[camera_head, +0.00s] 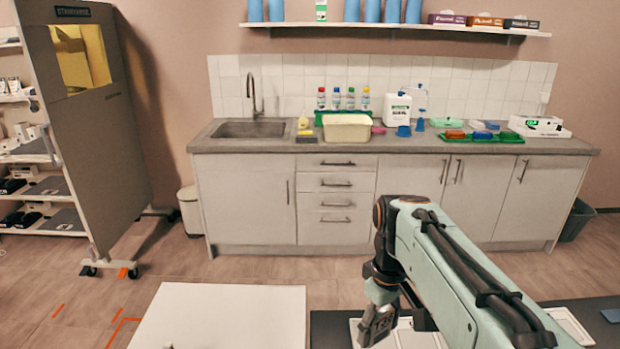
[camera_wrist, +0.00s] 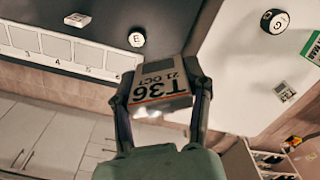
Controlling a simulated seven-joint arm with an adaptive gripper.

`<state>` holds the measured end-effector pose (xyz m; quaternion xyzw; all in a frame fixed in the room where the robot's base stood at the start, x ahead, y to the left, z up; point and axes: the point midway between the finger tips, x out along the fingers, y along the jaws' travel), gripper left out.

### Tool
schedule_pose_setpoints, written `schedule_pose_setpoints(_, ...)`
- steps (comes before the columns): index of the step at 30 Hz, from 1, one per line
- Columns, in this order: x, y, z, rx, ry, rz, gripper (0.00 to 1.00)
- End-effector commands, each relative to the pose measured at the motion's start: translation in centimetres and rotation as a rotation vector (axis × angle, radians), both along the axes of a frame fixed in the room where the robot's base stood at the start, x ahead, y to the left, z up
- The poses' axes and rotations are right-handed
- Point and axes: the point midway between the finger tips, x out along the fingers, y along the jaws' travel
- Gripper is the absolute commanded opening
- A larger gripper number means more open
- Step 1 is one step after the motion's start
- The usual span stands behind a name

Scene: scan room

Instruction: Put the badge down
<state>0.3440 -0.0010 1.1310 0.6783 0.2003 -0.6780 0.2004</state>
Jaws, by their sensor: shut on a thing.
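The badge (camera_wrist: 160,84) is a small pale block with a grey panel, an orange line and the print "T36 21 OCT". My gripper (camera_wrist: 163,98) is shut on it, one finger at each side, in the wrist view. In the head view the badge (camera_head: 376,327) hangs below my wrist, in front of a white tray with compartments on a dark surface. In the wrist view that tray (camera_wrist: 60,46) shows numbered compartments. I cannot tell the exact height of the badge above the surface.
A similar small block (camera_wrist: 77,19) lies by the tray. A round piece marked E (camera_wrist: 137,37) sits on the dark surface. A round piece marked G (camera_wrist: 275,20) and another small block (camera_wrist: 284,92) are on the white tabletop (camera_head: 225,315), which is largely bare.

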Motion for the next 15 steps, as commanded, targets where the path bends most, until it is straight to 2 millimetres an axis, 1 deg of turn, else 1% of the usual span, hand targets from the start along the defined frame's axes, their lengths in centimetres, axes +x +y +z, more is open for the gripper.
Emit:
schedule_pose_setpoints(3,-0.4,0.1,0.4,0.000,0.000,-0.215,0.16)
schedule_pose_setpoints(7,-0.9,0.1,0.6,0.000,0.000,-0.420,0.16)
schedule_pose_setpoints(10,-1.2,0.1,0.5,0.000,0.001,-0.519,0.16)
schedule_pose_setpoints(15,-1.2,0.1,0.5,0.000,0.001,-0.578,0.16)
